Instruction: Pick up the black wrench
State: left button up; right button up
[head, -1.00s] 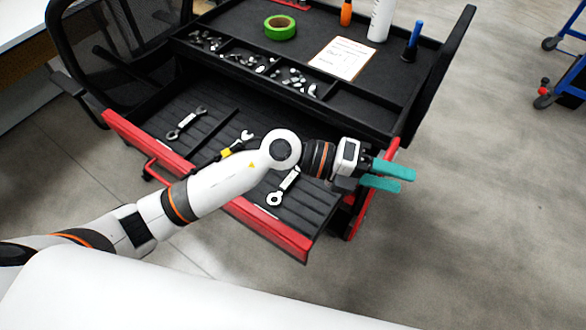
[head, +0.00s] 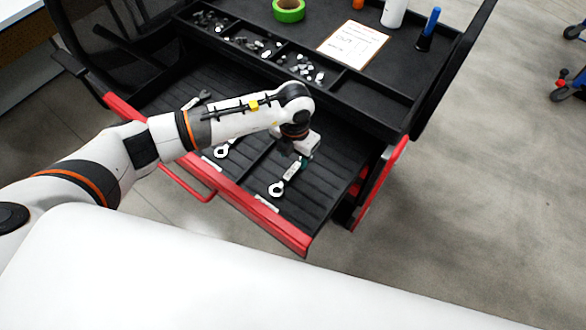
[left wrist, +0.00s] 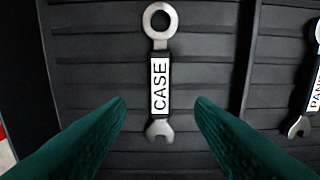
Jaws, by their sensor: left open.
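A wrench with bright metal ends and a black handle with a white "CASE" label (left wrist: 159,83) lies flat in the open drawer. Its ring end points to the drawer's front in the head view (head: 277,189). My left gripper (left wrist: 160,106) is open over it, green fingers on either side of its lower handle and open jaw. My right gripper is not in view.
The black drawer (head: 318,190) has a red front edge and low dividers. Another wrench (head: 203,97) is partly behind my left arm. Above, a tray holds small parts, a clipboard (head: 352,45), green tape (head: 289,9) and a blue-handled tool (head: 428,30).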

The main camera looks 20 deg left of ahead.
aim_at(293, 169)
pick_arm(q)
jog(key=f, duration=0.4)
jog(key=shift+s+f+p, duration=0.1)
jog(key=shift+s+p, duration=0.1)
jog(key=shift+p, duration=0.1)
jog(key=shift+f, duration=0.6)
grip_shut()
